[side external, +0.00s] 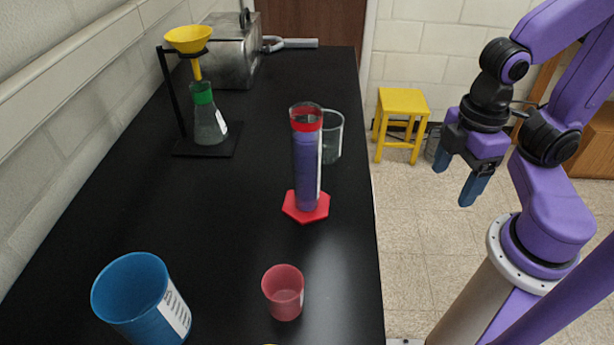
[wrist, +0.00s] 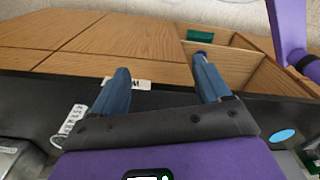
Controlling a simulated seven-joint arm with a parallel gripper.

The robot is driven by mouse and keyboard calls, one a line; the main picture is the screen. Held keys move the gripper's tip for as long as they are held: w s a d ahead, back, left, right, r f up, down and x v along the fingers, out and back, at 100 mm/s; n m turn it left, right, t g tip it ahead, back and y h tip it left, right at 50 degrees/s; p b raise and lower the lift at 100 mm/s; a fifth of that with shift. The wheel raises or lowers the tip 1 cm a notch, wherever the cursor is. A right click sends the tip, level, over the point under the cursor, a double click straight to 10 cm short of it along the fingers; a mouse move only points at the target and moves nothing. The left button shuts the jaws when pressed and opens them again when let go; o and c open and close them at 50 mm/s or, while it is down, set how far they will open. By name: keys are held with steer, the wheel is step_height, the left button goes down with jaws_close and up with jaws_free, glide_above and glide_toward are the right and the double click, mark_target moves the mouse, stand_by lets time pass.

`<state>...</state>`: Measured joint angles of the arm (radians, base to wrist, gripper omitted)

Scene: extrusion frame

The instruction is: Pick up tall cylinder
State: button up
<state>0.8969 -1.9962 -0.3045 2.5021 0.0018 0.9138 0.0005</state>
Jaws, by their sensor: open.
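The tall cylinder (side external: 307,165) stands upright on the black bench in the side external view. It is clear, with a red band near its top, a purple look through its wall and a red hexagonal base (side external: 306,207). My gripper (side external: 455,187) is open and empty, off the bench to the right of the cylinder, with its blue fingers pointing down. The wrist view shows the two blue fingers of my gripper (wrist: 160,80) spread apart with nothing between them. The cylinder cannot be made out in the wrist view.
A clear beaker (side external: 333,138) stands close behind the cylinder. A red cup (side external: 283,292) and a blue beaker (side external: 140,300) stand nearer the camera. A flask (side external: 207,122) under a yellow funnel (side external: 188,39) is at the back left. A yellow stool (side external: 403,103) stands beyond the bench.

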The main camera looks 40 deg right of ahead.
steer(key=n+t+y, duration=0.2)
steer(key=n+t, duration=1.1)
steer(key=n, duration=1.2)
glide_toward(318, 159)
steer(key=x, duration=0.7)
steer(key=shift+w, duration=0.3)
steer(key=shift+x, duration=2.5)
steer(key=shift+f, duration=0.15)
jaws_close()
